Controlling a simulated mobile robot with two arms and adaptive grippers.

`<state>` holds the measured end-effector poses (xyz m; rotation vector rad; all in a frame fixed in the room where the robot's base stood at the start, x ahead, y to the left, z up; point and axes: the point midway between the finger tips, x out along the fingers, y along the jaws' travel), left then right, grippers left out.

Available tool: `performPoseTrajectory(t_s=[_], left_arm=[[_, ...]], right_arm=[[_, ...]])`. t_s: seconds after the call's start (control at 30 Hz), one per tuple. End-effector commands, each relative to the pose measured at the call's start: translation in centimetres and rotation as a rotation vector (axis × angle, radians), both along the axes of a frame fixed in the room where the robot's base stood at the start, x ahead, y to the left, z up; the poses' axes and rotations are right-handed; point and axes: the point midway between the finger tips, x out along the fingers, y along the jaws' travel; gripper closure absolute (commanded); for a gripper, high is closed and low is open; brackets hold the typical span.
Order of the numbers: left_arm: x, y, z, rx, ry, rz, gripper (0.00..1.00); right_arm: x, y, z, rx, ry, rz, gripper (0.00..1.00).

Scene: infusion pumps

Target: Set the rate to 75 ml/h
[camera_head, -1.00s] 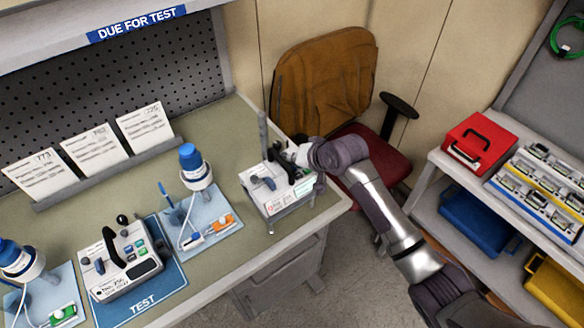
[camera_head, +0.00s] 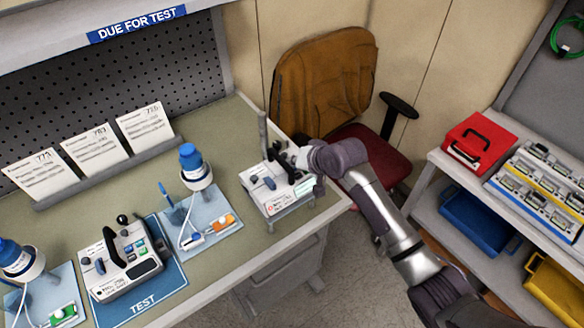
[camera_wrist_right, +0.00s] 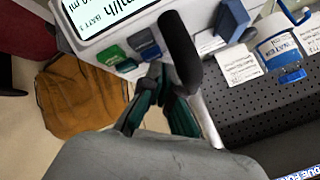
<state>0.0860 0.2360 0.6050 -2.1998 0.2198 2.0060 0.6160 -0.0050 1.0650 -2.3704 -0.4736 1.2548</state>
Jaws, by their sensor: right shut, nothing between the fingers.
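A white infusion pump (camera_head: 268,204) stands at the right end of the bench, with a pole and a dark handle. In the right wrist view its lit display (camera_wrist_right: 105,14) shows "ml/h" and "BATT"; the rate number is not readable. A green key (camera_wrist_right: 112,54) and a blue key (camera_wrist_right: 140,39) sit below the display, beside the black handle (camera_wrist_right: 180,50). My right gripper (camera_head: 293,158) is at this pump, shut and empty. In the wrist view its fingertips (camera_wrist_right: 158,72) are close to the blue keys; I cannot tell whether they touch. My left gripper is not in view.
Another pump (camera_head: 125,262) stands on the blue TEST mat (camera_head: 170,283). Blue-capped bottles (camera_head: 190,160) on pale mats and several cards (camera_head: 95,150) are on the bench. A chair (camera_head: 325,90) stands behind its right end. A shelf with a red case (camera_head: 480,143) is at right.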

Motion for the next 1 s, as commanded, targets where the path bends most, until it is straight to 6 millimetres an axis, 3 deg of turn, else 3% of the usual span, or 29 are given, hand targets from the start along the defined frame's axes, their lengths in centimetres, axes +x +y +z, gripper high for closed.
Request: performPoseTrajectory(t_s=[1.0], left_arm=[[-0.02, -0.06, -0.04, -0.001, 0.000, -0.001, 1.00]], right_arm=[[-0.04, 0.00, -0.80, -0.001, 0.002, 0.000, 1.00]])
